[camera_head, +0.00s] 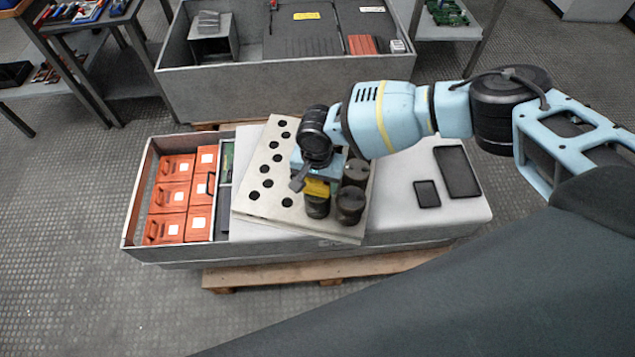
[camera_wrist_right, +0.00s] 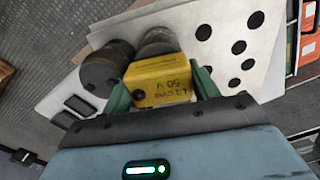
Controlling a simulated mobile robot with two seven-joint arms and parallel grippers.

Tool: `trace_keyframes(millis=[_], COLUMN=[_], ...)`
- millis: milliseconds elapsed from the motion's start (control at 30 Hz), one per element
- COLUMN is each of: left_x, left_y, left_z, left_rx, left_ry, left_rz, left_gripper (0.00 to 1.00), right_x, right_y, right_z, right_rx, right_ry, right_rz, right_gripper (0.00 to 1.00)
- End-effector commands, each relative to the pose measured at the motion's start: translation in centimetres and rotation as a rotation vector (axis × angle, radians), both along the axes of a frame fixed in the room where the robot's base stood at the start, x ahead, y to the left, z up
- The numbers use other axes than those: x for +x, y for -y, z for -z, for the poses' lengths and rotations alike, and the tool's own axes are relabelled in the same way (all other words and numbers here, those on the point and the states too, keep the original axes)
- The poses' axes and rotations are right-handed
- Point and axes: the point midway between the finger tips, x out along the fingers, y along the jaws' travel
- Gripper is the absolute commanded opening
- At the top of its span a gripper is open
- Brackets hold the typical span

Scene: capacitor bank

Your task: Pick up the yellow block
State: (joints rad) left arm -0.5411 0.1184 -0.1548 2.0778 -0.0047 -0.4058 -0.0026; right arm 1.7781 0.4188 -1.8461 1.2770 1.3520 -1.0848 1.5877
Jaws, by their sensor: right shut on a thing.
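The yellow block (camera_wrist_right: 160,80) has dark printed text on it and sits between the two green fingers of my right gripper (camera_wrist_right: 165,88) in the right wrist view. The fingers are shut on its sides. In the head view the yellow block (camera_head: 317,188) shows just below my right gripper (camera_head: 312,184), partly hidden by it, directly above a dark cylinder (camera_head: 317,207). I cannot tell whether the block touches that cylinder. My left gripper is not in view.
A pale board with round holes (camera_head: 258,197) lies tilted on the crate. Two more dark cylinders (camera_head: 350,205) (camera_head: 356,172) stand close on the right. Orange boxes (camera_head: 174,197) fill the crate's left end. Two flat black plates (camera_head: 457,170) (camera_head: 427,194) lie at right. A larger bin (camera_head: 290,90) stands behind.

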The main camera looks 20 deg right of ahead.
Motion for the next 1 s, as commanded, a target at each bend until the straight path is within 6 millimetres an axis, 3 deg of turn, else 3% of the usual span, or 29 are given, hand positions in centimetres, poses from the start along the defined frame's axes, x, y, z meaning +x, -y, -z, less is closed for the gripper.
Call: trace_keyframes(millis=[267, 467, 1000], left_x=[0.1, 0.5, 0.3], left_y=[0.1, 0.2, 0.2], left_z=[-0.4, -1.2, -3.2], left_rx=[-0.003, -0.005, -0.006], left_ry=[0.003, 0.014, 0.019], left_rz=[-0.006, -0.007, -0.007], left_gripper=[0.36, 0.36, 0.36], right_x=[0.0, -0.2, -11.2], right_y=[0.0, 0.2, 6.2], right_z=[-1.1, -4.0, -4.8], right_rx=[0.001, 0.002, 0.000], right_ry=[0.001, 0.000, -0.002], right_rz=[0.001, 0.001, 0.001], right_gripper=[0.29, 0.29, 0.29])
